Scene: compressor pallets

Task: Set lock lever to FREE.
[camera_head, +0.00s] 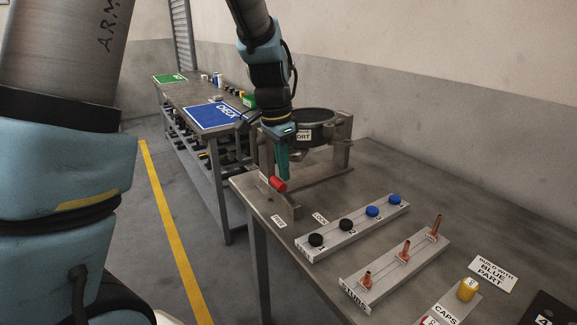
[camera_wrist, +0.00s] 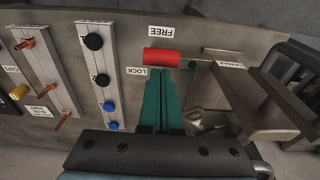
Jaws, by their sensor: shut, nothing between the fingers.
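The lock lever has a red cylindrical grip (camera_head: 278,184), standing out from the near side of a grey fixture. In the wrist view the red grip (camera_wrist: 161,57) lies crosswise between the FREE label (camera_wrist: 166,31) and the LOCK label (camera_wrist: 136,71), close to LOCK. My gripper (camera_head: 282,174) points down beside the grip. Its green fingers (camera_wrist: 164,75) are together and empty, with tips on the LOCK side of the grip. I cannot tell whether they touch it. The fingers hide part of the bench below the grip.
The fixture (camera_head: 325,177) carries a dark round part (camera_head: 312,115). A rail with black and blue caps (camera_head: 352,229) and a rail with orange studs (camera_head: 395,272) lie to the right on the bench. A second bench with a blue mat (camera_head: 213,116) stands behind left.

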